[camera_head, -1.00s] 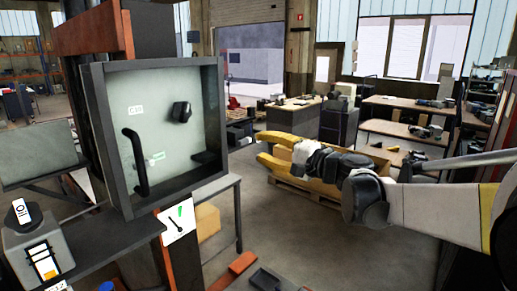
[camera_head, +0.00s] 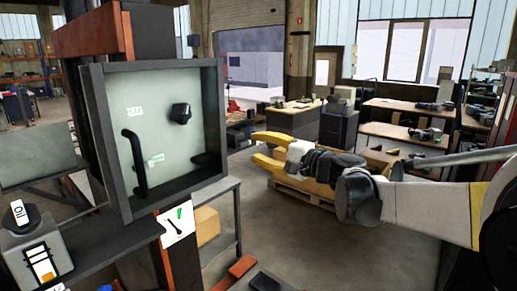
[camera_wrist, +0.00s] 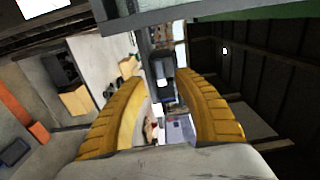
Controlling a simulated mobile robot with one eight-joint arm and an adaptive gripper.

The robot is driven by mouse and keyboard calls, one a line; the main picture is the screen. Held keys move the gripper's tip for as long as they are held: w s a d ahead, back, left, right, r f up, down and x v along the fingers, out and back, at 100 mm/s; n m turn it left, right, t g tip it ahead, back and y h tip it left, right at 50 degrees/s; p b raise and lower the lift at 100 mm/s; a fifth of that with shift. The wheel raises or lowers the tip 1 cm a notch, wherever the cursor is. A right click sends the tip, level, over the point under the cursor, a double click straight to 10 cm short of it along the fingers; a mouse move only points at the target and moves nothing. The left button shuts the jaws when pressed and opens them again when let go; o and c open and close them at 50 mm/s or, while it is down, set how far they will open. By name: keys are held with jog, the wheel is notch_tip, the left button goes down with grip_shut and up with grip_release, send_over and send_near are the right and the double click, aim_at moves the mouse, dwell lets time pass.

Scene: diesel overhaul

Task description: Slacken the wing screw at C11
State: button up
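A shallow grey open-front box (camera_head: 96,140) with a pale back panel stands at the left in the head view. A black knob-like part (camera_head: 181,113), which looks like the wing screw, sits in the panel's upper right. A small white label (camera_head: 134,111) is left of it; its text is too small to read surely. A black bar handle (camera_head: 135,164) is below the label. My gripper (camera_head: 256,148) has yellow fingers, spread apart and empty, right of the box and clear of it. In the wrist view, the open fingers (camera_wrist: 161,78) show no screw between them.
A green-and-white picture label (camera_head: 176,224) is on the orange post below the box. A metal bench (camera_head: 222,190) is behind the box.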

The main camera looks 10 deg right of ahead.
aim_at(246, 144)
jog(key=shift+b+x, duration=0.3)
jog(key=shift+x, duration=1.7)
grip_shut()
jog(key=shift+d, duration=0.1)
jog(key=n, duration=0.4)
jog(key=shift+n+b, duration=0.3)
jog(key=shift+n, duration=0.1)
